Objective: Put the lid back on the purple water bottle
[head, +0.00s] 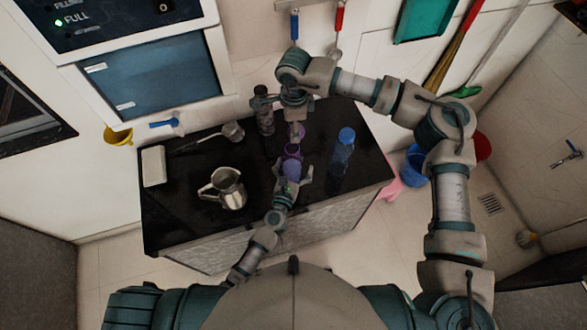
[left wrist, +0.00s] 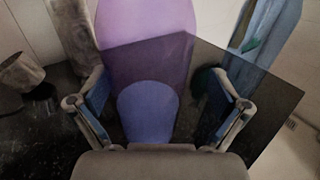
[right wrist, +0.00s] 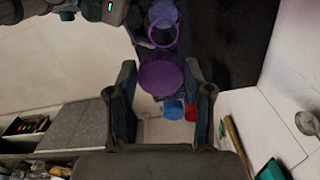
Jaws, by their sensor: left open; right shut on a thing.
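The purple bottle (head: 291,166) stands on the black counter with its mouth open; its round rim (right wrist: 163,32) shows in the right wrist view. My left gripper (head: 292,182) is open, with its fingers on either side of the bottle. In the left wrist view the bottle (left wrist: 150,35) rises between these open fingers (left wrist: 160,105). My right gripper (head: 296,119) is shut on the purple lid (head: 297,132), just beyond the bottle in the head view. In the right wrist view the lid (right wrist: 160,77) sits between the fingertips, apart from the bottle's mouth.
A blue bottle (head: 342,154) stands to the right of the purple one. A dark bottle (head: 265,118) stands close behind at left.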

